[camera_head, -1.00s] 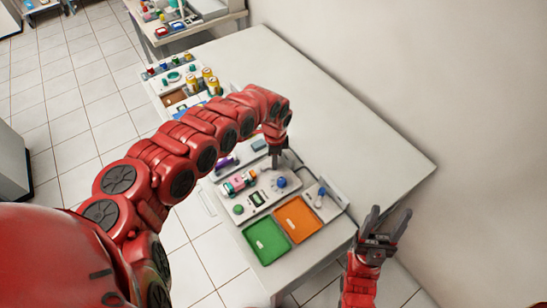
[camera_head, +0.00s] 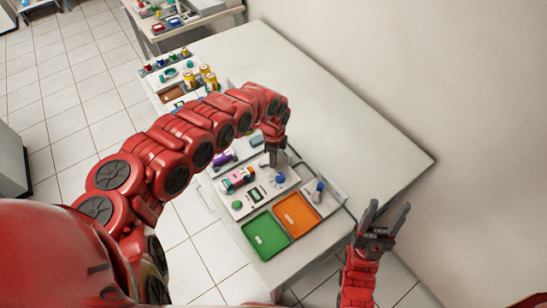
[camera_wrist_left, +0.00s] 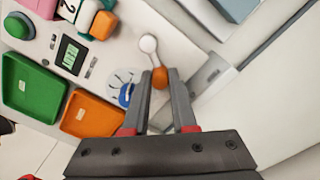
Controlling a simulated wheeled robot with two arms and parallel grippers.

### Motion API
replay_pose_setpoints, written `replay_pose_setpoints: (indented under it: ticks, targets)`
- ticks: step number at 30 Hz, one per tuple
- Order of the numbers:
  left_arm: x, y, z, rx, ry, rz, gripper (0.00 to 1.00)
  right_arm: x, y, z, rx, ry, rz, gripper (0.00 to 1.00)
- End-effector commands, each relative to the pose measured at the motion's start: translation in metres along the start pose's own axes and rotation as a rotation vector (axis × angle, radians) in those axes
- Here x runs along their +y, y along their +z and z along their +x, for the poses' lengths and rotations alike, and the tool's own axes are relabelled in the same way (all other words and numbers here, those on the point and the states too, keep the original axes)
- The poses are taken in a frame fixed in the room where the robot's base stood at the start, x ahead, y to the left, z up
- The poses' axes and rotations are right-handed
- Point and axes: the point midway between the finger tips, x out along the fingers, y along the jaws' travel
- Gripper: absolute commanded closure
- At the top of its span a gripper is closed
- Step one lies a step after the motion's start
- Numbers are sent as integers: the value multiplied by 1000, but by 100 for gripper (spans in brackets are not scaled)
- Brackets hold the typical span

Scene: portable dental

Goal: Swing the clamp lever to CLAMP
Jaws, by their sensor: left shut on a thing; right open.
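The clamp lever (camera_wrist_left: 148,43) shows in the left wrist view as a white ball end and a stem running down to an orange grip (camera_wrist_left: 160,79). My left gripper (camera_wrist_left: 160,72) is shut on that orange grip, with a finger on each side. In the head view my left gripper (camera_head: 271,160) reaches down onto the far right part of the white control panel (camera_head: 228,199), and its fingers hide the lever there. Any CLAMP marking is too small to read. My right gripper (camera_head: 381,218) is open and empty, off the table's front right.
A blue knob (camera_wrist_left: 126,95) sits close beside my left fingers. A green tray (camera_head: 266,237) and an orange tray (camera_head: 296,214) lie in front of the panel. A small grey unit (camera_head: 330,200) stands at the right. The table's right side (camera_head: 350,140) is clear.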

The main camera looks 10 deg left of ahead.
Motion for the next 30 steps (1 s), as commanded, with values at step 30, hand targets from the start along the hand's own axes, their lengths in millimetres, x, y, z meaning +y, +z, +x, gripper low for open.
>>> replay_pose_setpoints:
  ticks: [30]
  targets:
    - [-1, 1, -108, -7, -3, 3, 45, 0, -1, 7, 0, 0, 0, 45]
